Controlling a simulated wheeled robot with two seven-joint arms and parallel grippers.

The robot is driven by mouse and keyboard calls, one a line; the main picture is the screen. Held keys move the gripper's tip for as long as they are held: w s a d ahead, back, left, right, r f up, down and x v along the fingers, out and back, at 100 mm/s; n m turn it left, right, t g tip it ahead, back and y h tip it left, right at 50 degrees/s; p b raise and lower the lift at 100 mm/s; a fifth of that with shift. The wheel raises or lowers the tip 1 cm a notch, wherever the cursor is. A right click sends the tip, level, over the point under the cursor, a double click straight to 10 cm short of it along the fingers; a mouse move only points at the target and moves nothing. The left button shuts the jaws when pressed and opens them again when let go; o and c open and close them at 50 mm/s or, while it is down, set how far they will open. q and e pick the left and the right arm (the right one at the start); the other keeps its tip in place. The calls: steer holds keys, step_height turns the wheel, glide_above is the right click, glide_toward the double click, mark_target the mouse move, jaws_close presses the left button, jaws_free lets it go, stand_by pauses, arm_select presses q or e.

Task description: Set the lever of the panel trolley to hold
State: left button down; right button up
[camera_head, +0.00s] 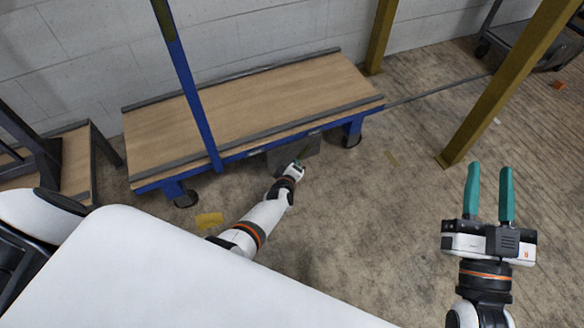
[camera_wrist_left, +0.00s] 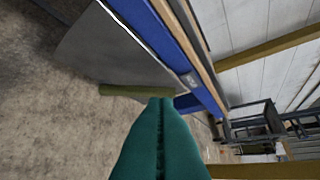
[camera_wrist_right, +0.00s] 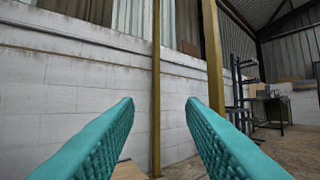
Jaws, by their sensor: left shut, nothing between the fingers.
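The panel trolley (camera_head: 250,100) has a wooden deck, a blue frame and dark castors, and stands by the wall. In the left wrist view an olive-green bar, seemingly the lever (camera_wrist_left: 125,91), lies across the lower edge of a grey plate (camera_wrist_left: 110,50) beside the trolley's blue rail (camera_wrist_left: 165,35). My left gripper (camera_head: 299,163) is shut and empty below the trolley's front rail. Its fingertips (camera_wrist_left: 160,101) overlap the bar's right end in view; I cannot tell whether they touch. My right gripper (camera_head: 489,170) is open and empty, held up away from the trolley.
A blue upright (camera_head: 188,85) rises from the trolley's front rail. A yellow post (camera_head: 510,85) stands on the right, another (camera_head: 381,35) behind the trolley. A wooden-topped cart (camera_head: 75,160) is at the left. The concrete floor (camera_head: 390,220) in front of the trolley is mostly clear.

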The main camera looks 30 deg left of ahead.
arm_select(q)
steer(key=shift+s+r, duration=0.15)
steer(key=shift+s, duration=0.2)
arm_select(e)
steer(key=shift+f+g+h, duration=0.4)
steer(key=shift+f+g, duration=0.1)
steer(key=shift+f, duration=0.3)
